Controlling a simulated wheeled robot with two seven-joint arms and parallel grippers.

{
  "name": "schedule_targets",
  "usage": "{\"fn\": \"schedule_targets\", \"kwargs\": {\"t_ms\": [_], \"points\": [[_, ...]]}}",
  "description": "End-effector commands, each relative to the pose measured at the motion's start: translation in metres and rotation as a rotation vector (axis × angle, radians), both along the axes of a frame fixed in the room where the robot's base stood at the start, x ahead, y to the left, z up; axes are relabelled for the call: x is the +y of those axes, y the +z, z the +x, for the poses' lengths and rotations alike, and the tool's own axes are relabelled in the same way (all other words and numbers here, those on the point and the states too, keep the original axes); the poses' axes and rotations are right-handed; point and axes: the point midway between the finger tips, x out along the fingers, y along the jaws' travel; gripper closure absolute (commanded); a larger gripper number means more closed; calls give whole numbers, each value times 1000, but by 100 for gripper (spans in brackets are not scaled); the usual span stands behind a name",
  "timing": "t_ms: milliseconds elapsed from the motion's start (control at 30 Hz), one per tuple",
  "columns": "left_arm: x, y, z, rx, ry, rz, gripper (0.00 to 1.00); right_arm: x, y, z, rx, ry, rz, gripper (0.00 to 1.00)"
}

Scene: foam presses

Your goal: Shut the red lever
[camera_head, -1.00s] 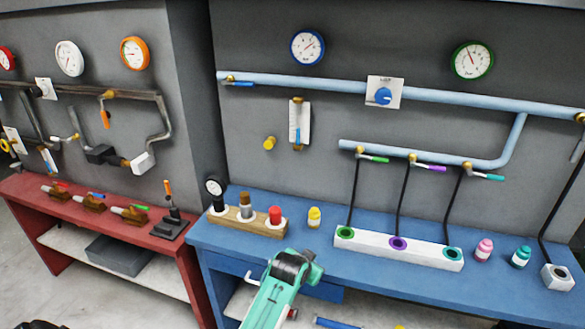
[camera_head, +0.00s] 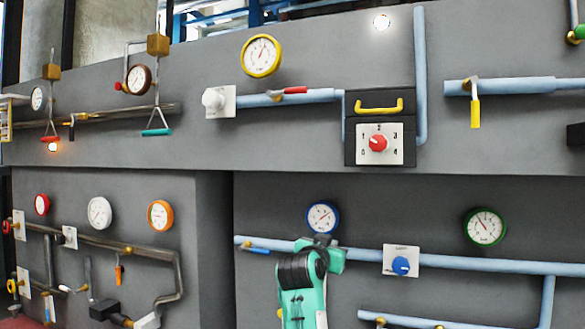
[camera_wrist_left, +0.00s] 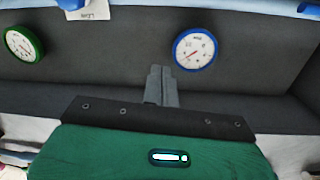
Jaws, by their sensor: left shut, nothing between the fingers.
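The red lever (camera_head: 294,90) is on the light blue pipe of the upper wall in the head view. It lies roughly along the pipe, tilted slightly up to the right, beside a grey valve body. My left gripper (camera_head: 318,240) is well below it, just under the blue-rimmed gauge (camera_head: 322,217) in the head view. Its fingers (camera_wrist_left: 161,86) are together and empty in the left wrist view, where the lever does not show. The blue-rimmed gauge is up and right of the fingers there. My right gripper is out of view.
A white knob (camera_head: 213,100) is left of the lever and a yellow-rimmed gauge (camera_head: 261,56) above it. A black box with a yellow handle (camera_head: 379,107) and a red dial (camera_head: 378,143) is to the right. A lower blue pipe (camera_head: 460,262) runs behind my left arm.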

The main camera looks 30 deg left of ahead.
Motion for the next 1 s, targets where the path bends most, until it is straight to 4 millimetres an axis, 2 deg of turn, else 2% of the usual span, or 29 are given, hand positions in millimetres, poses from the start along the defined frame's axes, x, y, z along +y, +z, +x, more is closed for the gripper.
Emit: {"fn": "schedule_targets", "kwargs": {"t_ms": [33,200,367,600,700,800,1000], "points": [[3,30,-4,-41,2,-5,100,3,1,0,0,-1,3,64],[13,111,-23,-157,12,-9,100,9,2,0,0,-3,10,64],[21,184,-48,-263,19,-17,100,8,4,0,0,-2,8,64],[32,284,-99,-417,26,-27,100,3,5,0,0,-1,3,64],[35,319,-121,-473,27,-29,100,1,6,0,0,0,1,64],[38,345,-140,-518,27,-32,100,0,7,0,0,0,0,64],[41,372,-162,-568,27,-36,100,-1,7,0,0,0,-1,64]]}}
